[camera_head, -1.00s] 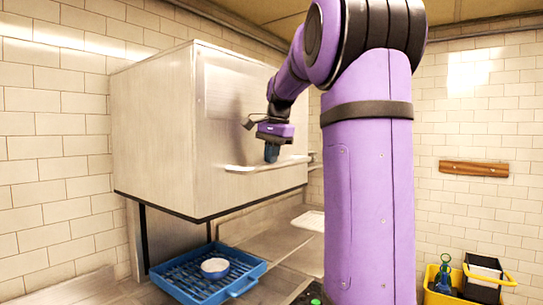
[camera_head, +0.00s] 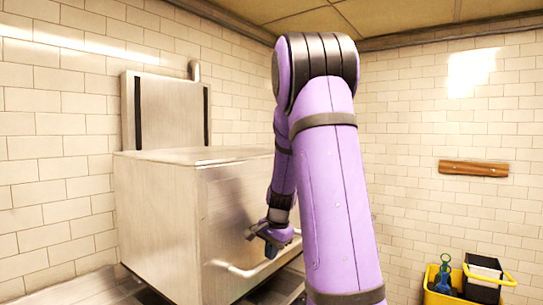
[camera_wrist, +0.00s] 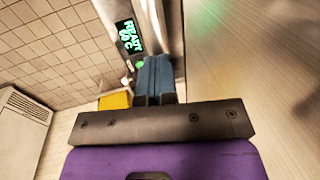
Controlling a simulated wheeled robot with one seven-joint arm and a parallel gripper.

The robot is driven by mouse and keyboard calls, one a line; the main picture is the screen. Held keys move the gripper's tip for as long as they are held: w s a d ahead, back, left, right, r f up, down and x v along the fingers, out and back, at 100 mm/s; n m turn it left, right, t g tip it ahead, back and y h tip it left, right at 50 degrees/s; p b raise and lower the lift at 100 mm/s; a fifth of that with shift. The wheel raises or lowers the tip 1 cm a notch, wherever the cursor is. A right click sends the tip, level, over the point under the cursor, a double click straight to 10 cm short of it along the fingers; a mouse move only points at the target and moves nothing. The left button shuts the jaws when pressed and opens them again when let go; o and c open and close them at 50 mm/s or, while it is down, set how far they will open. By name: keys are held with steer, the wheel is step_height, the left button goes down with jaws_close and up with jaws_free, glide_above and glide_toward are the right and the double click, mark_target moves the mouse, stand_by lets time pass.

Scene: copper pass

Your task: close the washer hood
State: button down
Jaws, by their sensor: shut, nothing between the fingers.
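The washer hood (camera_head: 160,225) is a large brushed steel box, low over the counter at the left of the head view. Its lower left edge is close to the counter; I cannot tell whether it is fully seated. A bar handle (camera_head: 240,272) runs along its front side near the bottom. My gripper (camera_head: 270,250) is shut and empty, at the handle beside the hood's front; I cannot tell whether it touches. In the wrist view, the blue fingers (camera_wrist: 155,78) are together, with the hood's steel face (camera_wrist: 250,50) at right. The hood hides the blue rack and bowl.
A steel back panel (camera_head: 165,112) stands behind the hood against the tiled wall. A yellow caddy (camera_head: 465,282) with bottles is at lower right, below a wooden wall strip (camera_head: 473,168). A display (camera_wrist: 129,35) reads "READY 60 C". Steel counter (camera_head: 70,287) shows at left.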

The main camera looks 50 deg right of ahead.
step_height(320, 180, down, 11)
steer(key=shift+s+a+f, duration=0.15)
steer(key=shift+s, duration=0.05)
stand_by(0.3)
step_height(320, 180, up, 15)
steer(key=s, duration=0.2)
steer(key=shift+d+f, duration=0.2)
steer(key=shift+d, duration=0.1)
steer(key=shift+s, duration=0.1)
